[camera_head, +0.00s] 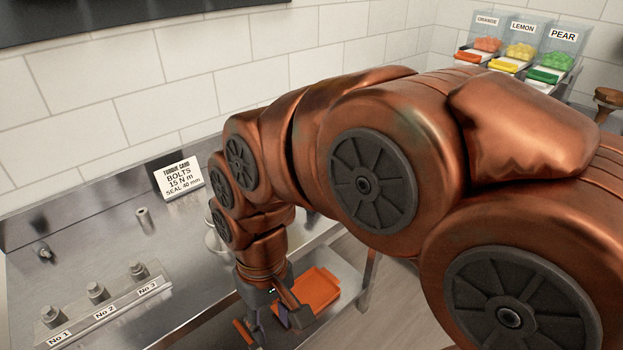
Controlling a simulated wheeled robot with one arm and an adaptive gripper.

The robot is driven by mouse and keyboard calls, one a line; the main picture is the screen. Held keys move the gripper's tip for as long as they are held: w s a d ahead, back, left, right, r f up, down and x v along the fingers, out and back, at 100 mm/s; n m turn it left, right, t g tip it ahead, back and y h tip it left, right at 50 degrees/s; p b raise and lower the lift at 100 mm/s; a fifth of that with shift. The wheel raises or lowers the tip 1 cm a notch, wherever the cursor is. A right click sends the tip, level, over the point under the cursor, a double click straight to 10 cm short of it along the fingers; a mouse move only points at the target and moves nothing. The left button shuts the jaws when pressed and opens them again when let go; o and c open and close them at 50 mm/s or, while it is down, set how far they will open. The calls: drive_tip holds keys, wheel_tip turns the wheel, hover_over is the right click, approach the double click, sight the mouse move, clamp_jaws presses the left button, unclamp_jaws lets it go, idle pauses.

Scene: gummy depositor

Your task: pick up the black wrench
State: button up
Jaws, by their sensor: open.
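I cannot make out the black wrench in the head view; my arm hides part of the bench. My gripper (272,326) points down near the bottom centre of the picture, at the front edge of the steel bench (185,265). Its fingers are apart. An orange tray (322,287) lies just right of and behind the fingers, partly covered by them. I cannot tell whether anything lies between the fingers.
Bolts stand on a strip labelled No 1 to No 3 (105,309) at lower left. A torque card (180,178) stands at the back. A small cylinder (143,217) and a bolt (43,252) are on the bench. Labelled gummy bins (520,45) sit far right.

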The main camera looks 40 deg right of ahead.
drive_tip(key=w+d+r+m+t+y, duration=0.1)
drive_tip(key=w+d+m+t+y, duration=0.15)
drive_tip(key=w+d, duration=0.55)
drive_tip(key=w+d+r+m+t+y, duration=0.1)
drive_tip(key=w+d+m+t, duration=0.3)
drive_tip(key=w, duration=0.8)
drive_tip(key=d+f+m, duration=0.1)
drive_tip(key=d+m, duration=0.1)
drive_tip(key=d, duration=0.7)
drive_tip(key=w+d+f+m+t+h, duration=0.1)
drive_tip(key=d+f+m, duration=0.1)
drive_tip(key=d, duration=0.7)
drive_tip(key=w+d+f+m+h, duration=0.1)
drive_tip(key=d+m, duration=0.1)
drive_tip(key=d, duration=0.7)
drive_tip(key=shift+w+d+f+m, duration=0.2)
drive_tip(key=shift+d+f+m, duration=0.05)
drive_tip(key=shift+d+m, duration=0.1)
drive_tip(key=shift+a+p+x, duration=0.15)
drive_tip(key=shift+p+x, duration=0.25)
drive_tip(key=shift+x, duration=0.4)
drive_tip(key=shift+a+p+x, duration=0.15)
drive_tip(key=shift+p+x, duration=0.25)
drive_tip(key=shift+x, duration=0.35)
drive_tip(key=shift+p+x, duration=0.75)
drive_tip(key=shift+x, duration=1.3)
clamp_jaws()
